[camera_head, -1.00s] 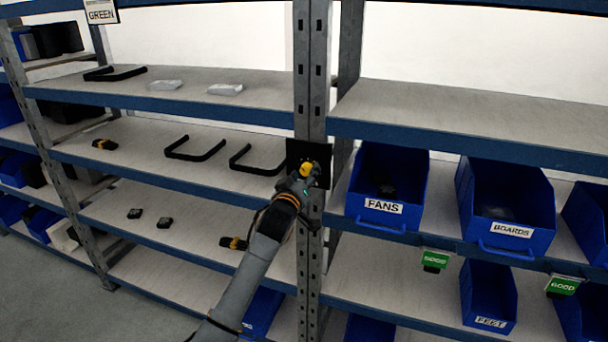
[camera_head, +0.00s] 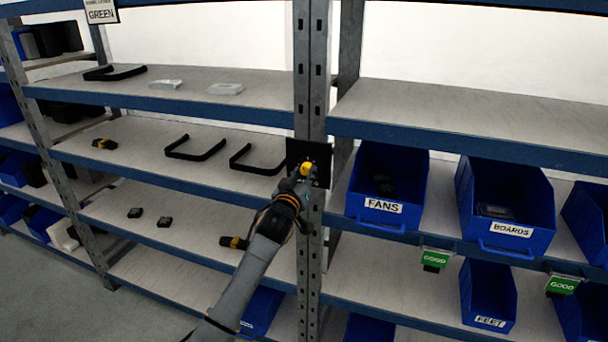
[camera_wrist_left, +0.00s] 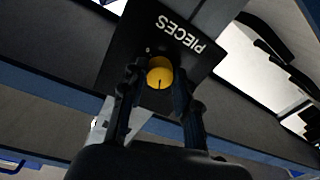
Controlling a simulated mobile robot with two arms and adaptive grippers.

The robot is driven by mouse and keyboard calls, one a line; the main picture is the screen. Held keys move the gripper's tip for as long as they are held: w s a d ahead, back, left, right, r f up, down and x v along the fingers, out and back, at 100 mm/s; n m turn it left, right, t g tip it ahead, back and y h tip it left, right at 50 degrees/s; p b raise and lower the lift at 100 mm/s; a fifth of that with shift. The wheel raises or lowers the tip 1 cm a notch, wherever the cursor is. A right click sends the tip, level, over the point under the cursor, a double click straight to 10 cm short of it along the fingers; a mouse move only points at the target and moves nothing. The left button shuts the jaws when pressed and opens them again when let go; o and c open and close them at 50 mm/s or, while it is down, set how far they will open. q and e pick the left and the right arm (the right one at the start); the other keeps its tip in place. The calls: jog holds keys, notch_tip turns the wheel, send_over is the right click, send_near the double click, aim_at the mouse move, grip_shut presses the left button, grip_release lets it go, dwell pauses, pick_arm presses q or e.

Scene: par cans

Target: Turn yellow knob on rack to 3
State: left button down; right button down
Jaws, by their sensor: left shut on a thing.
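The yellow knob (camera_head: 306,168) sits on a black panel (camera_head: 322,152) fixed to the grey rack upright. In the left wrist view, the knob (camera_wrist_left: 159,73) is round with a dark pointer line, and the panel (camera_wrist_left: 150,35) reads "PIECES" upside down. My left gripper (camera_head: 300,178) reaches up to the panel. In the left wrist view, the fingers of my left gripper (camera_wrist_left: 158,82) stand on both sides of the knob, shut on it. The number marks around the knob are too small or hidden to read. My right gripper is not in view.
The rack upright (camera_head: 309,70) stands between two shelf bays. Blue bins labelled FANS (camera_head: 386,190) and BOARDS (camera_head: 505,210) sit right of the panel. Black handles (camera_head: 258,160) lie on the shelf to its left. The floor at lower left is clear.

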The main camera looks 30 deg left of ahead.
pick_arm(q)
jog(key=m, duration=0.4)
jog(key=shift+a+m, duration=0.1)
jog(key=shift+m, duration=0.6)
jog(key=c, duration=1)
grip_release()
jog(key=v, duration=1.2)
jog(key=shift+a+f, duration=0.1)
jog(key=shift+f, duration=0.1)
